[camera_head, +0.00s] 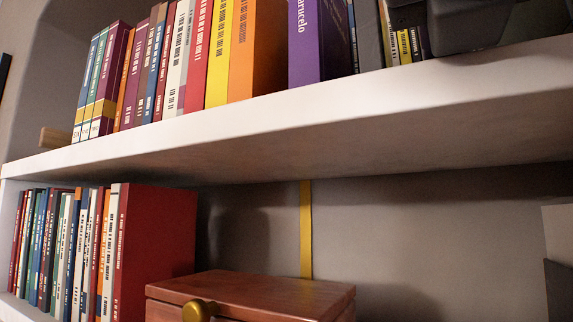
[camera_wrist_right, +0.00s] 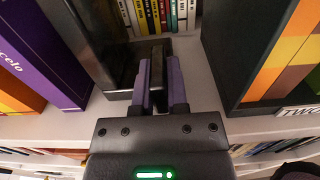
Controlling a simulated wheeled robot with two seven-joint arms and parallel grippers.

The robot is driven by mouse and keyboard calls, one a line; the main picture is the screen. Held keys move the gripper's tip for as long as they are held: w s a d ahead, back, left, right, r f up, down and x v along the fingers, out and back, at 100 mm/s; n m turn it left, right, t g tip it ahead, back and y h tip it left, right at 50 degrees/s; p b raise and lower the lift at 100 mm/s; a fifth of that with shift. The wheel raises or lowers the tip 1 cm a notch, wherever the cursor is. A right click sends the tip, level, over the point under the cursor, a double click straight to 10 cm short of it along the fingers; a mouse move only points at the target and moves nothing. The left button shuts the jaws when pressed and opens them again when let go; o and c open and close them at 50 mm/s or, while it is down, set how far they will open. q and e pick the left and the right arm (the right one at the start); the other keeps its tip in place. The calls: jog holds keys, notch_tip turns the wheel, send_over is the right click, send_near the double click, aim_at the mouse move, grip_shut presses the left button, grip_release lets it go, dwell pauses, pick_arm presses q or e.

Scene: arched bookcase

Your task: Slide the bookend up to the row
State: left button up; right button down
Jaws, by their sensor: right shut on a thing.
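My right gripper (camera_wrist_right: 158,85) shows in the right wrist view with its two purple-grey fingers shut on a thin upright dark part. I take this to be the dark, glossy bookend (camera_wrist_right: 120,68), which stands on the white shelf close to the purple book (camera_wrist_right: 45,50). The fingers hide part of it. In the head view my dark right gripper (camera_head: 435,20) is at the upper right, above the upper shelf. The row of books (camera_head: 190,60) stands upright to its left and ends near the purple book (camera_head: 305,45). My left gripper is not in view.
Small books (camera_wrist_right: 160,15) stand behind the fingers. A dark book (camera_wrist_right: 250,50) with orange ones stands to the right in the wrist view. The lower shelf holds more books (camera_head: 80,245) and a reddish wooden box (camera_head: 250,290). A wooden block (camera_head: 55,138) is at the row's left end.

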aim_at(362, 58)
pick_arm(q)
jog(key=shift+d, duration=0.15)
pick_arm(e)
jog(key=shift+w+a, duration=0.1)
jog(key=shift+a, duration=0.1)
jog(key=shift+w+a, duration=0.1)
jog(key=shift+a, duration=0.05)
jog(key=shift+w+a+p, duration=0.3)
jog(key=shift+w+a, duration=0.05)
jog(key=shift+a, duration=0.25)
jog(key=shift+w+a+p, duration=0.25)
jog(key=shift+w+a, duration=0.05)
jog(key=shift+a, duration=0.3)
jog(key=shift+w+a, duration=0.2)
jog(key=shift+a, duration=0.2)
jog(key=shift+w+a+p, duration=0.3)
jog(key=shift+a+p, duration=0.1)
jog(key=shift+a, duration=0.1)
jog(key=shift+w+a, duration=0.1)
jog(key=shift+a, duration=0.1)
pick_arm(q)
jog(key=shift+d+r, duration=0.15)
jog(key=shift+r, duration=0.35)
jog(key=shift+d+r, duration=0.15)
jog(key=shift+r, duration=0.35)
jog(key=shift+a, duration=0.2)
